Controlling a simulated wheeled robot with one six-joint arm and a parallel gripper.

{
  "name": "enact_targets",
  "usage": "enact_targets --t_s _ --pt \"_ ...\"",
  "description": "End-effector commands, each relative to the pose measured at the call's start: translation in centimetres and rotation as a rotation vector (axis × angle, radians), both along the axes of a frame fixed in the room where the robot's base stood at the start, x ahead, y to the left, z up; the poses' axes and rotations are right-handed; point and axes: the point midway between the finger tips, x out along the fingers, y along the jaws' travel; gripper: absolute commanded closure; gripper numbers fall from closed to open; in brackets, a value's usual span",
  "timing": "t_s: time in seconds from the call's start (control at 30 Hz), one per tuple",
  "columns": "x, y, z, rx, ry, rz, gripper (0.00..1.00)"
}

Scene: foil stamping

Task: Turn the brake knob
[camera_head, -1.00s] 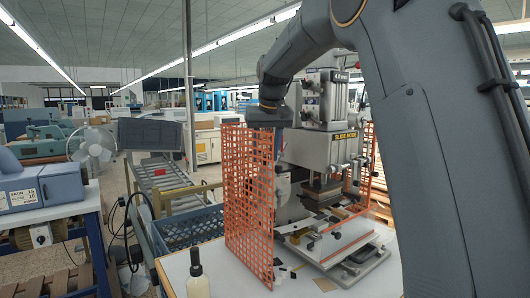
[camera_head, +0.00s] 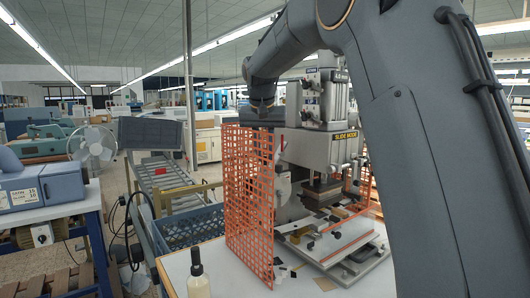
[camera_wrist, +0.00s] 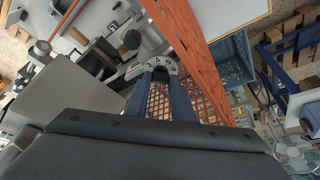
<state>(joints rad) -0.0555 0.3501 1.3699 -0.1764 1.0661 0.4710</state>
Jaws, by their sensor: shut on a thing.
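The foil stamping press (camera_head: 328,150) stands on the white table, with a "SLIDE MODE" label on its head. In the wrist view my gripper (camera_wrist: 161,82) has its two blue fingers on either side of a small dark knob (camera_wrist: 160,73), shut on it. A pale curved dial plate (camera_wrist: 140,68) with dark marks lies just beyond the fingertips. The knob is mostly covered by the fingers, so its angle is hard to read. In the head view my wrist is behind the orange guard at the press's left side, and the fingertips are hidden.
An orange mesh guard (camera_head: 247,190) stands close to my gripper and shows as a long bar (camera_wrist: 182,40) in the wrist view. A blue crate (camera_head: 190,229) is left of the table. A bottle (camera_head: 198,275) stands at the table's front left.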

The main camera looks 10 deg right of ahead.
Motion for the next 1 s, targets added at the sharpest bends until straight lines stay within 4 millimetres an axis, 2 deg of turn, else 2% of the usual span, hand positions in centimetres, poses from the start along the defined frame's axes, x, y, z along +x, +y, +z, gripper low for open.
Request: enact_targets --t_s 0.5,1.0 --pt "0.22 0.26 0.08 -0.001 -0.002 -0.351 1.0" --pt "0.23 0.21 0.13 0.0 -0.003 -0.43 1.0"
